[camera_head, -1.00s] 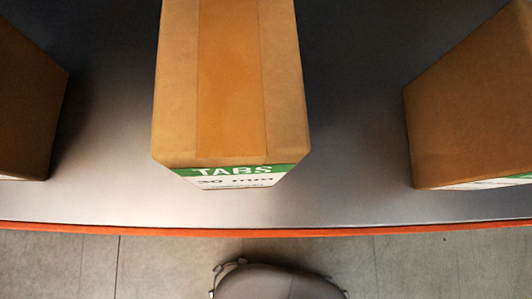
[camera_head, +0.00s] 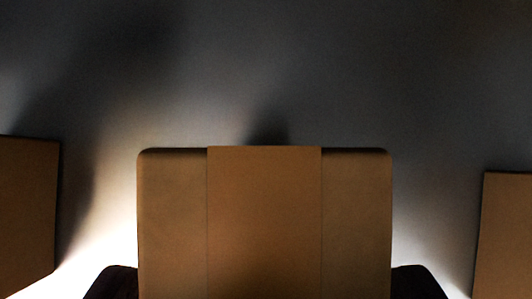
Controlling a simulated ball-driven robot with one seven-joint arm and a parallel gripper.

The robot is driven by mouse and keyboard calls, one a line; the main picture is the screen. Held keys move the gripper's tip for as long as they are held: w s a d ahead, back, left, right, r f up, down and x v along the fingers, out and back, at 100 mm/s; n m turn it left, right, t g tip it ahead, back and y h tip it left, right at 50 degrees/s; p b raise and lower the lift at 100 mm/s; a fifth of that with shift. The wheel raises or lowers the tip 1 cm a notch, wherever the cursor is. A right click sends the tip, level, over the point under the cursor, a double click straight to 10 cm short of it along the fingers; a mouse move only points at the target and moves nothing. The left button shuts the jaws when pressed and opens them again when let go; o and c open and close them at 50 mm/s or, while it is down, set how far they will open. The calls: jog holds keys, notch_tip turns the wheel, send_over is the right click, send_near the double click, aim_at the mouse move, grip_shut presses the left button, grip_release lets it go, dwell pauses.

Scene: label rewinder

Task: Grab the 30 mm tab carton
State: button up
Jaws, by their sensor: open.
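The 30 mm tab carton (camera_head: 264,220) is a brown box with a wide tape strip down its top. It fills the lower middle of the view, close to the camera, and its near end runs out of the picture. Its printed label is out of sight now. The dark tips of my gripper (camera_head: 263,284) show at the bottom edge, one on each side of the carton. The gripper is open; whether either finger touches the carton's sides I cannot tell.
Another brown carton (camera_head: 27,215) stands to the left and one more (camera_head: 505,238) to the right, both cut by the picture edges. Bare grey surface (camera_head: 300,60) lies beyond the cartons, with gaps on both sides of the middle one.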

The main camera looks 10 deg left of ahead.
jog(key=shift+f, duration=0.6)
jog(key=shift+r, duration=0.1)
jog(key=shift+c, duration=0.2)
jog(key=c, duration=1.2)
jog(key=shift+r, duration=0.1)
